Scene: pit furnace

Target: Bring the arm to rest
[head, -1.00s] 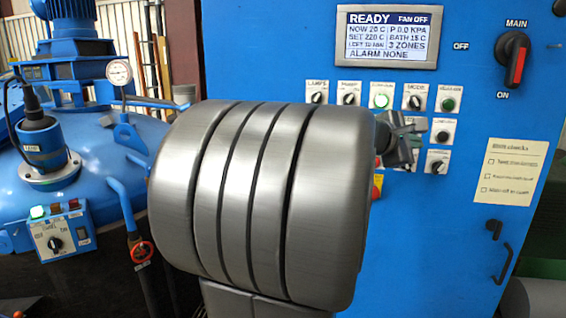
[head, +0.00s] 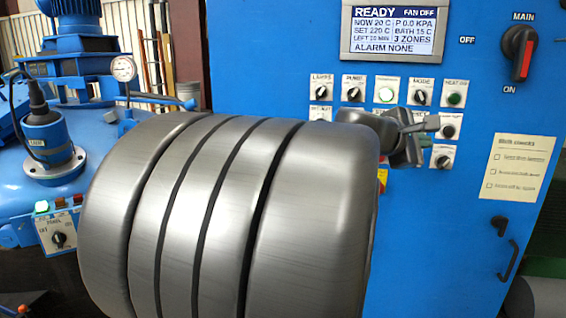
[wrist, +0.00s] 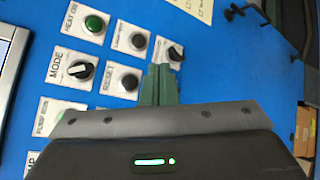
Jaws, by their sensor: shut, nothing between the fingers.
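My gripper (head: 428,126) is in front of the blue control cabinet (head: 300,45), to the right of my large grey arm link. Its fingers are together and empty. In the wrist view my gripper (wrist: 160,85) points toward the button panel, with the fingertips near a knob at the panel's edge. I cannot tell from these views whether the fingers touch the panel. My arm link hides the lower middle of the head view.
The display (head: 393,32) reads READY, FAN OFF, ALARM NONE. The MAIN switch (head: 521,54) and a checklist note (head: 518,167) are on the cabinet at right. The blue furnace lid (head: 65,185) with a pressure gauge (head: 123,68) and a small switch box (head: 57,235) is at left.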

